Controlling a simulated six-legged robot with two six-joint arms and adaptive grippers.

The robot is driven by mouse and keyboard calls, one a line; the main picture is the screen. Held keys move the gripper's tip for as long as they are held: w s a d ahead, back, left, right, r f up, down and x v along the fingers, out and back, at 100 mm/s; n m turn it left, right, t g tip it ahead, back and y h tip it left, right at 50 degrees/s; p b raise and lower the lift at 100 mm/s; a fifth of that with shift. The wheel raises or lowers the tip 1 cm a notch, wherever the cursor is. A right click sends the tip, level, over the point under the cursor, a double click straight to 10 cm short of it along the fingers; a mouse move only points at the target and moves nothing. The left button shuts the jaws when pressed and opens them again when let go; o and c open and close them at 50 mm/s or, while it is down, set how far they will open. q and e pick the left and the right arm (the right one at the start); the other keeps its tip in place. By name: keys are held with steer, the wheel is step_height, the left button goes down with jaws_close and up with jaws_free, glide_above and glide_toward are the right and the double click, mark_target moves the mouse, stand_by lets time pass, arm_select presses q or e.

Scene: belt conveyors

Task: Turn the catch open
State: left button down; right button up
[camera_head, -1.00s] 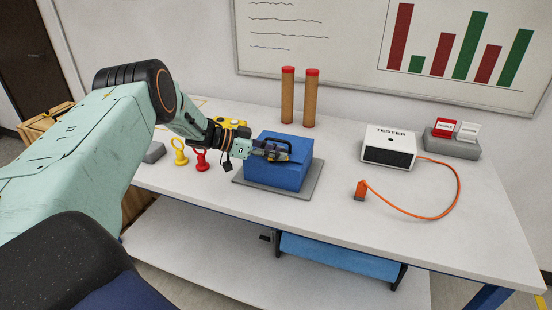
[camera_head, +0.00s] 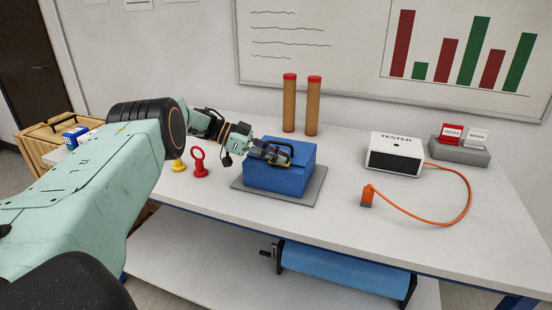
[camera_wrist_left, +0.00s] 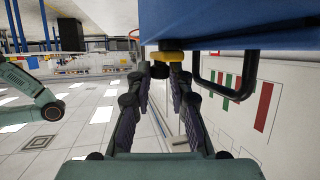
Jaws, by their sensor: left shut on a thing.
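The blue box (camera_head: 275,179) sits on a grey plate (camera_head: 310,194) on the white workbench. A black handle (camera_head: 291,149) is on it and also shows in the left wrist view (camera_wrist_left: 222,88). My left gripper (camera_head: 280,157) is at the side of the box that faces me. In the left wrist view its fingertips (camera_wrist_left: 168,62) are closed around the yellow catch (camera_wrist_left: 170,56), against the blue box face. The fingers hide much of the catch in the head view. My right gripper is not in view.
A red ring-topped piece (camera_head: 198,162) and a yellow one (camera_head: 178,165) stand left of the box. Two red-capped brown tubes (camera_head: 289,104) stand behind it. A white tester (camera_head: 395,153) with an orange cable is at the right.

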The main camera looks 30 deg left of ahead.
arm_select(q)
steer(key=shift+d, duration=0.1)
steer(key=c, duration=1.2)
jaws_free()
steer(key=shift+s+a+r, duration=0.15)
steer(key=shift+a+r, duration=0.05)
steer(key=shift+a, duration=0.3)
steer(key=v, duration=0.6)
steer(key=shift+s+a, duration=0.15)
